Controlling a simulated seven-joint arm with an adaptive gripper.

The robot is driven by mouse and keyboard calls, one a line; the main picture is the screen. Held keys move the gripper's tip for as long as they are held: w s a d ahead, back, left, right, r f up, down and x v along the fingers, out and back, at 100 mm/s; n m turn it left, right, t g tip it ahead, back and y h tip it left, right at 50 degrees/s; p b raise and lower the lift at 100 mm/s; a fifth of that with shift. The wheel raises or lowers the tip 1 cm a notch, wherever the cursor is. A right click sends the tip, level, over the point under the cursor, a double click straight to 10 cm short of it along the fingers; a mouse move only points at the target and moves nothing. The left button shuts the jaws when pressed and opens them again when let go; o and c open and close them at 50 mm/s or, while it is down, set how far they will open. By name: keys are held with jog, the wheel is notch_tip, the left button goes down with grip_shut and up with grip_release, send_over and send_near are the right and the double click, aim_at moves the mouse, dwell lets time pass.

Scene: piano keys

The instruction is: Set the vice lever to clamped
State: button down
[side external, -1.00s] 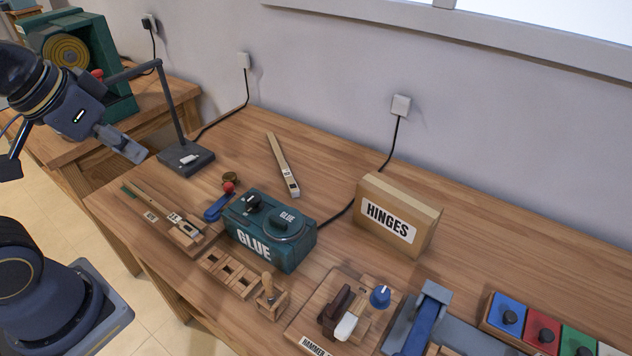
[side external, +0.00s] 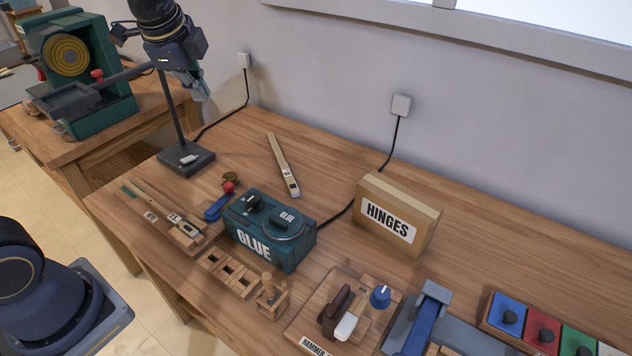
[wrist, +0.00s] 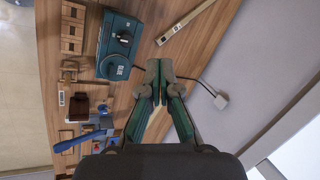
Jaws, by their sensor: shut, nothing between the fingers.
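A blue-grey fixture (side external: 432,291) with a long blue lever (side external: 420,325) stands at the bottom of the side external view, cut off by the frame edge; it looks like the vice. In the wrist view the blue lever (wrist: 76,142) lies at the lower left. I cannot read whether it is clamped.
A green GLUE box (side external: 265,232), a HINGES box (side external: 400,215) and a hammer board (side external: 310,320) stand between my gripper and the fixture. Coloured button blocks (side external: 545,328) lie right of it. A dark stand (side external: 187,160) rises below my gripper. The back of the table is largely clear.

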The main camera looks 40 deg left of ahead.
jog(key=w+a+f+m+g, duration=0.1)
jog(key=w+f+g, duration=0.1)
jog(key=f, duration=0.7)
jog(key=w+a+f+m+g, duration=0.1)
jog(key=w+f, duration=0.4)
jog(key=f, duration=0.5)
jog(key=shift+w+a+f+m+g+y, duration=0.2)
jog(key=shift+w+m+g+y, duration=0.1)
jog(key=shift+m+g, duration=0.35)
jog(key=shift+s, duration=0.1)
send_over(220, 201)
jog(key=w+d, duration=0.3)
jog(key=w, duration=0.1)
jog(key=x, duration=0.3)
jog(key=d+x, duration=0.1)
jog(key=x, duration=0.2)
jog(key=d+x, duration=0.1)
jog(key=x, duration=0.2)
jog(key=shift+w+a+f, duration=0.1)
jog(key=shift+w+f, duration=0.15)
jog(key=shift+f, duration=0.2)
